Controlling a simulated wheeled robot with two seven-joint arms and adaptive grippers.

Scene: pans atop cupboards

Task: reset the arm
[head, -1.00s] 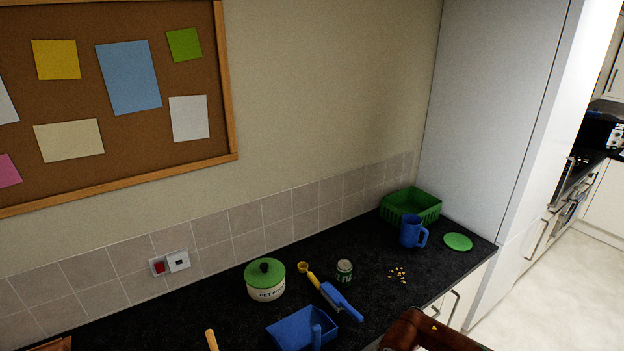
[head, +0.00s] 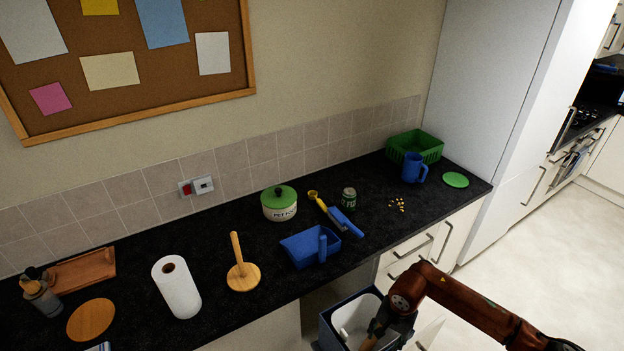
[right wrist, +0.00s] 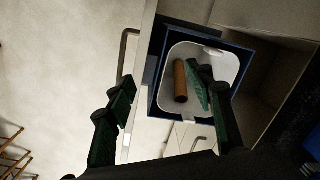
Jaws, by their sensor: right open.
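My right arm reaches in from the lower right in the head view, with the right gripper (head: 380,332) over a blue-edged bin (head: 331,330) below the counter. In the right wrist view the gripper (right wrist: 165,82) has its two dark fingers spread wide, with nothing visibly held between them. The bin's white liner (right wrist: 169,100) shows there, with a brown cylinder (right wrist: 180,82) and a green object (right wrist: 196,88) inside. One finger overlaps the bin's opening in that picture; I cannot tell its height above the contents. My left gripper is not in view.
Crumbs (head: 397,204) lie near the can. Floor at right is clear.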

